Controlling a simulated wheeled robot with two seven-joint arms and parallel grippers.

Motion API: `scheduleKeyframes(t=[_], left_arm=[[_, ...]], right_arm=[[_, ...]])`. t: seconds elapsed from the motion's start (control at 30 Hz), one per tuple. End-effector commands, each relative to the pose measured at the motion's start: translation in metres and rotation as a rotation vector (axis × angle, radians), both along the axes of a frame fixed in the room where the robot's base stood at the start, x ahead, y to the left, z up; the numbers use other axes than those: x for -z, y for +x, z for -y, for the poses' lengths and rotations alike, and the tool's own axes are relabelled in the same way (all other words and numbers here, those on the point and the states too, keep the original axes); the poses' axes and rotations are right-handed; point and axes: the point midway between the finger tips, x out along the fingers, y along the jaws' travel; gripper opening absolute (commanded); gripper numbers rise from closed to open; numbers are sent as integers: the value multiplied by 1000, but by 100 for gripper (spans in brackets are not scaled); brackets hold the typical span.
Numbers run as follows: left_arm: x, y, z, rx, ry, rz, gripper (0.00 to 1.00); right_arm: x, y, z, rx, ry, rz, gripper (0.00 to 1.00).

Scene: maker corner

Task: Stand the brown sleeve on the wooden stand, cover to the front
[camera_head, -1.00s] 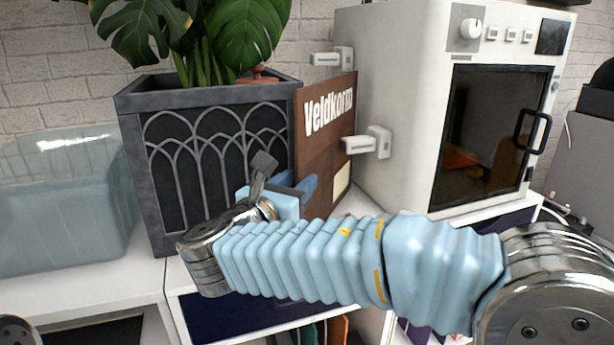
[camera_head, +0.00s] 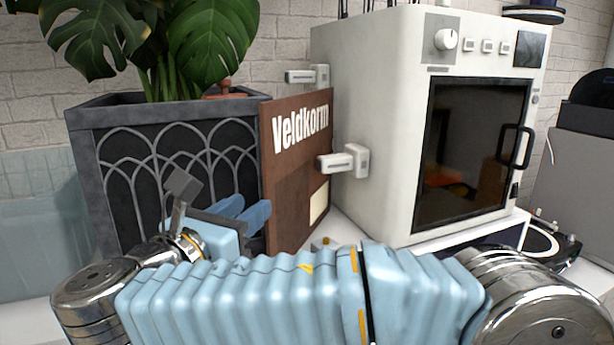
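The brown sleeve (camera_head: 290,190) stands upright between the dark planter and the white oven-like machine. Its front bears the white word "Veldkorm" and a pale label low at the right, and it faces me at an angle. My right gripper (camera_head: 257,203) is just left of the sleeve, in front of the planter. Its two blue fingers show apart, with nothing visible between them. One fingertip overlaps the sleeve's left edge in the picture; I cannot tell whether it touches. I cannot make out the wooden stand; the sleeve's foot is partly hidden by my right arm. My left gripper is out of view.
The planter (camera_head: 85,150) with a large-leaved plant (camera_head: 205,40) is close on the left. A translucent bin (camera_head: 40,230) is at far left.

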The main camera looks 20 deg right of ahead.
Motion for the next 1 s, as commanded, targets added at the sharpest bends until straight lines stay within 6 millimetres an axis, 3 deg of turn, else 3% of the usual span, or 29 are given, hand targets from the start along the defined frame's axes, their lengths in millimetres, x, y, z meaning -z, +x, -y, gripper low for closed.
scheduleKeyframes(t=[0.2, 0.7, 1.0], left_arm=[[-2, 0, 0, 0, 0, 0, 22], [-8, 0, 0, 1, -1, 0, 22], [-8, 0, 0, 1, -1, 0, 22]], right_arm=[[-1, 33, 32, 4, 0, 0, 37], [-7, 79, 73, 2, 0, 0, 37], [-6, 84, 77, -1, -1, 1, 37]])
